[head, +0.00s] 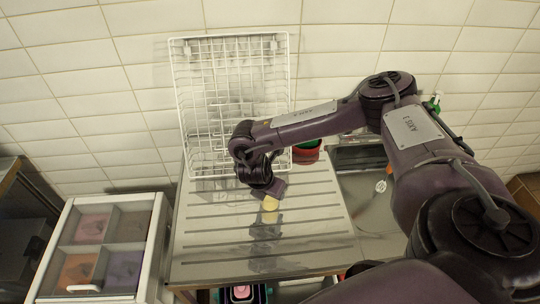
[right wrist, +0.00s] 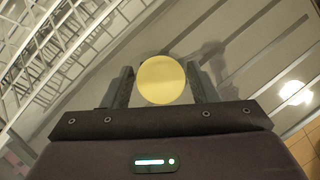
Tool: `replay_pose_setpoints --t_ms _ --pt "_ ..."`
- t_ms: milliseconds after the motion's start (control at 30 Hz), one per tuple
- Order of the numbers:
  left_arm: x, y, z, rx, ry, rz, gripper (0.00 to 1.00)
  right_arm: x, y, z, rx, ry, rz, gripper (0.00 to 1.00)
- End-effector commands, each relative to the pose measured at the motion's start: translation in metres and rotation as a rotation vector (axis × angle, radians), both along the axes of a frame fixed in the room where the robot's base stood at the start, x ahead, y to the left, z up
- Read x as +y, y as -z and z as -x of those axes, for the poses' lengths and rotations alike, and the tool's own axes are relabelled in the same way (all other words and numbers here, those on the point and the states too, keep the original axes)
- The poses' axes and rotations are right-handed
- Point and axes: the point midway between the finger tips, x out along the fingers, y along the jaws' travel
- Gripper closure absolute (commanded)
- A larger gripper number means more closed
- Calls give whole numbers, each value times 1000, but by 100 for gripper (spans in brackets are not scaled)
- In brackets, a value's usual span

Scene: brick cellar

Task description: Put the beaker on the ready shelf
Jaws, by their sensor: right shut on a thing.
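My right gripper (head: 273,189) hangs over the grooved metal drainboard. It is shut on a round pale-yellow thing (head: 270,203), which I take to be the beaker. In the right wrist view the yellow round face (right wrist: 162,80) sits between the two fingers of the right gripper (right wrist: 160,85). My left gripper is not in view. I cannot tell which surface is the ready shelf.
A white wire rack (head: 178,100) stands at the back of the drainboard (head: 205,245) against the tiled wall. A red container (head: 307,152) is behind my right forearm. A slotted utensil (head: 380,186) lies at the right. A white-framed unit with coloured compartments (head: 148,235) stands at the left.

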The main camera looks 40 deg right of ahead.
Motion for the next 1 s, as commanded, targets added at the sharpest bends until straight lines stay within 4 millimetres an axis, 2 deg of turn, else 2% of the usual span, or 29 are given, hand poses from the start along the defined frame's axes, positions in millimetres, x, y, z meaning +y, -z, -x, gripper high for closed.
replay_pose_setpoints --t_ms 100,133,300,567,700,833,1000 --pt "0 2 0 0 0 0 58 0 3 0 0 1 0 73" --pt "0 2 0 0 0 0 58 0 3 0 0 1 0 45" --pt "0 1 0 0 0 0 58 0 3 0 0 1 0 25" --pt "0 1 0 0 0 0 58 0 2 0 0 1 0 25" --pt "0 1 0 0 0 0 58 3 -7 1 -1 -1 -3 25" --pt "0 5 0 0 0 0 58 11 -27 4 -3 -2 -3 25" --pt "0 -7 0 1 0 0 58 26 -70 8 -5 -5 -1 25"
